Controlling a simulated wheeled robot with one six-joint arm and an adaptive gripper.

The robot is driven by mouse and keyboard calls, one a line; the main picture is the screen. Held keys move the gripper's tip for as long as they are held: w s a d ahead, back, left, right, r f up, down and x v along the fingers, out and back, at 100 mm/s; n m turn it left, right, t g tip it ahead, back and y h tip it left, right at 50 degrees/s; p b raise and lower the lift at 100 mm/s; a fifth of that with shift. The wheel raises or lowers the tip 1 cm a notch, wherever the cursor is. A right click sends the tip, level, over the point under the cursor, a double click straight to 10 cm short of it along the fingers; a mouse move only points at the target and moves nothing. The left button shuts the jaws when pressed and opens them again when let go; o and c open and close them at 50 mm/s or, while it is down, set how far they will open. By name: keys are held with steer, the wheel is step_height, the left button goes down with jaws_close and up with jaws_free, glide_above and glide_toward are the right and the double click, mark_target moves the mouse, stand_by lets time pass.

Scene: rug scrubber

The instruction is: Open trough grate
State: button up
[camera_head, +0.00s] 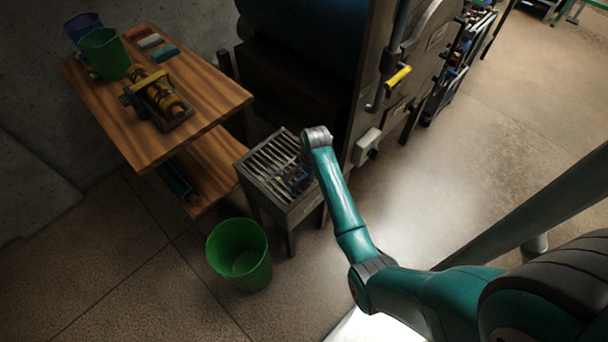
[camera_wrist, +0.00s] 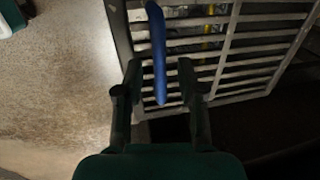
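The trough (camera_head: 306,208) is a grey metal box on legs beside the large machine. Its slatted metal grate (camera_head: 266,162) covers the top, and shows in the wrist view (camera_wrist: 228,45) at upper right. A blue handle (camera_wrist: 156,30) stands out from the grate near one side. My gripper (camera_head: 297,182) is over the right part of the grate. In the wrist view my gripper (camera_wrist: 158,70) is open, with one finger on each side of the blue handle. Gaps show between handle and both fingers. My arm hides part of the trough's right side.
A green bucket (camera_head: 240,256) stands on the floor in front of the trough. A wooden workbench (camera_head: 205,95) with a clamp device (camera_head: 158,94) and buckets is at left. The machine (camera_head: 385,112) with a yellow-handled lever (camera_head: 398,77) stands behind.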

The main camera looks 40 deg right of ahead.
steer(key=shift+f, duration=0.2)
jaws_close()
steer(key=shift+w, duration=0.1)
